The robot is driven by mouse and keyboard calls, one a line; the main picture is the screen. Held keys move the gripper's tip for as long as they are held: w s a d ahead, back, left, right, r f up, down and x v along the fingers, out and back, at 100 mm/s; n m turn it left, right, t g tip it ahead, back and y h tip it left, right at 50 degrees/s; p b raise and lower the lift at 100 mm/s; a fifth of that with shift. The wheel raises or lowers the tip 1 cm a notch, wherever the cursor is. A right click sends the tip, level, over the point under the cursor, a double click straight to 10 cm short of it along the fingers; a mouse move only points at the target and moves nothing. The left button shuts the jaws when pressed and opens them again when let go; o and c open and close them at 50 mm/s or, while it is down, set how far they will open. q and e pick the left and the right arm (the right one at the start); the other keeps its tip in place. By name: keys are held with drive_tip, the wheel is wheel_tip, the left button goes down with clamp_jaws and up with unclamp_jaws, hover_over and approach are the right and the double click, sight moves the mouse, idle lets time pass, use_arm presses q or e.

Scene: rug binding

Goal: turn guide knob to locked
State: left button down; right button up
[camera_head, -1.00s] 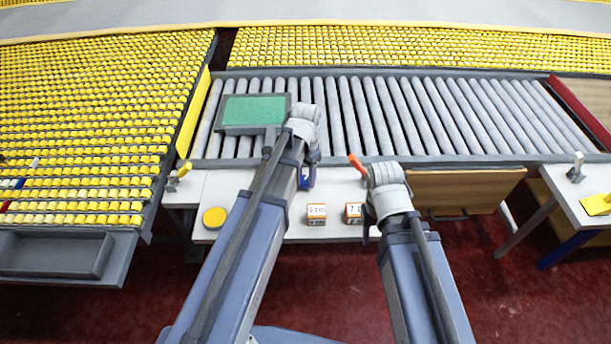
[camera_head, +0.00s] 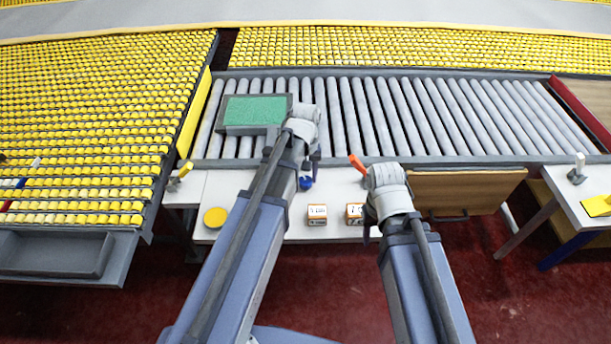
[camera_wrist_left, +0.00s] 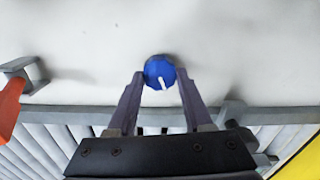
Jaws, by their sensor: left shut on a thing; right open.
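The blue guide knob (camera_head: 305,183) sits on the white table top (camera_head: 338,190). In the left wrist view the knob (camera_wrist_left: 158,70) is round with a white pointer mark. That mark points towards my gripper, slightly to the right. My left gripper (camera_wrist_left: 161,76) is shut on the knob, one finger on each side. In the head view my left gripper (camera_head: 308,172) is partly hidden by its own wrist. I cannot make out any locked marking. My right gripper (camera_head: 367,232) is open at the table's front edge, mostly hidden by its wrist.
An orange handle (camera_head: 356,162) stands at the table's back edge by my right wrist. Two small orange-and-white boxes (camera_head: 317,214) and a yellow disc (camera_head: 215,217) are on the table. A green-topped grey tray (camera_head: 254,111) lies on the roller conveyor (camera_head: 430,115).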

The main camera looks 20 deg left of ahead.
sight(305, 179)
use_arm(q)
drive_tip(key=shift+n, duration=0.8)
drive_tip(key=shift+c, duration=1.5)
unclamp_jaws()
wheel_tip(305, 179, up, 8)
drive_tip(key=p, duration=0.8)
drive_tip(key=shift+f, duration=0.1)
